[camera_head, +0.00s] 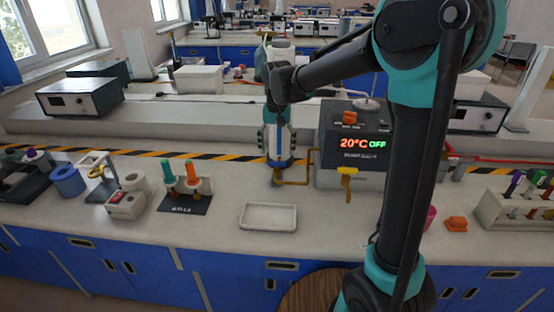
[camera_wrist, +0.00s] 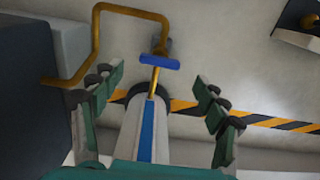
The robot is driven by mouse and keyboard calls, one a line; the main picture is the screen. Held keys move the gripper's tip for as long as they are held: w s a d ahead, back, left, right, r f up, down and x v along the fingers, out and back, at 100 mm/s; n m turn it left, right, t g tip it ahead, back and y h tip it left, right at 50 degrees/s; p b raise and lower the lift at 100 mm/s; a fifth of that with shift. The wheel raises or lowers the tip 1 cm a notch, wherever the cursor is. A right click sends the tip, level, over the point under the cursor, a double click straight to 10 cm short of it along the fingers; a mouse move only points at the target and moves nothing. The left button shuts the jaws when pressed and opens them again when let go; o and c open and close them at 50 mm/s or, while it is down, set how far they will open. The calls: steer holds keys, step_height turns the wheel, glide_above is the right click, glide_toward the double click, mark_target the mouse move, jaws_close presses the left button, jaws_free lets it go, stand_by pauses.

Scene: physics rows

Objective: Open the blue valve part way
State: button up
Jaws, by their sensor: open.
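The blue valve handle (camera_wrist: 160,62) is a short flat bar in the upper middle of the wrist view. It sits crosswise on a brass stem, next to a bent brass pipe (camera_wrist: 98,38). I cannot pick the handle out clearly in the head view. A white column with a blue stripe (camera_wrist: 147,132) runs up toward it from the bottom of the wrist view. My gripper (camera_wrist: 158,84) is open. Its two dark green fingers are apart, one on each side of the column, and neither touches the handle. In the head view my gripper (camera_head: 277,141) is at the column.
A dark box with a 20°C display (camera_head: 352,145) stands right of the column, with a yellow handle (camera_head: 347,172) on its front. An empty white tray (camera_head: 269,216) lies nearer the bench edge.

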mark_target(277, 162)
steer(key=shift+f, duration=2.3)
steer(key=c, duration=1.2)
